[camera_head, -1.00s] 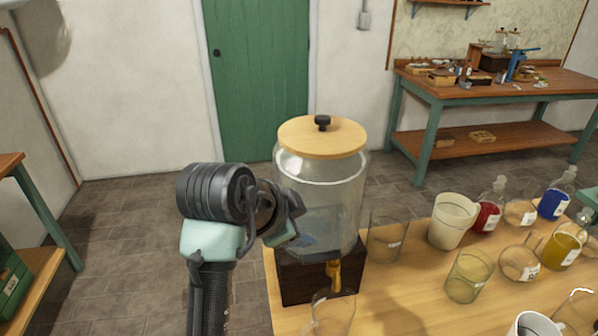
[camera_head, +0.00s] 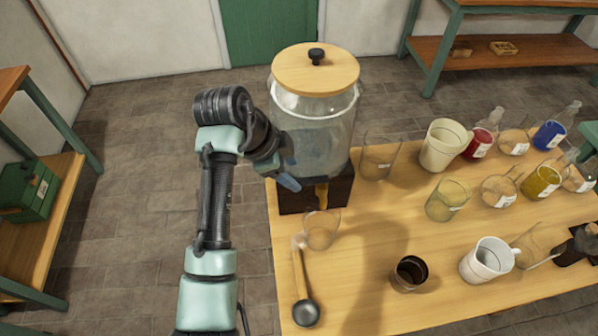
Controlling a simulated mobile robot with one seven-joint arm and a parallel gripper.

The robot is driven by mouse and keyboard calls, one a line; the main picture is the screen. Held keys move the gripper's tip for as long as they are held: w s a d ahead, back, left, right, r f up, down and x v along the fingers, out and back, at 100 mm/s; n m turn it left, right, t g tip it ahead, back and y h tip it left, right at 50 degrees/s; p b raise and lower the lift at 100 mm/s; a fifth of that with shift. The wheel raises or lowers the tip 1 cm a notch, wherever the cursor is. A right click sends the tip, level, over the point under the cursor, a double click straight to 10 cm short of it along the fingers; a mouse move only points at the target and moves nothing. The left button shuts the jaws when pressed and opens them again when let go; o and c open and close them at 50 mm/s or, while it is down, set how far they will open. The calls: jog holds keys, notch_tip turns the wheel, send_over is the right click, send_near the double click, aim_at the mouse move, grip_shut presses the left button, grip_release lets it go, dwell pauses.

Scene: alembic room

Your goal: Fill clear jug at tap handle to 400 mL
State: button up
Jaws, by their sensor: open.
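A large clear dispenser (camera_head: 313,105) with a round wooden lid stands on a dark wooden block (camera_head: 340,190) at the table's left end. Its yellow tap handle (camera_head: 321,193) is at the front, above the block's lower edge. A clear vessel (camera_head: 322,232), seemingly the jug, stands on the table just in front of and below the tap. It looks empty; its markings cannot be read. My gripper (camera_head: 287,182) is open and empty, left of the tap, with blue fingertips near the dispenser's base. Whether it touches anything cannot be told.
A ladle (camera_head: 305,308) lies in front of the jug. Another clear vessel (camera_head: 377,162) stands right of the dispenser. A dark cup (camera_head: 409,273), a white mug (camera_head: 486,260), a cream beaker (camera_head: 443,146) and several coloured glass vessels fill the right. Bare wood (camera_head: 375,225) lies between.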

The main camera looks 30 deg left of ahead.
aim_at(301, 181)
jog(key=shift+p+x, duration=0.4)
jog(key=shift+x, duration=2.25)
grip_shut()
jog(key=shift+r, duration=0.1)
jog(key=shift+s+d+n+p, duration=0.15)
jog(key=shift+n+p, duration=0.35)
jog(key=shift+p, duration=0.3)
jog(key=shift+s+d+n+t+y+p, duration=0.15)
jog(key=shift+n+t+y+p, duration=0.15)
jog(key=shift+n+y+p, duration=0.25)
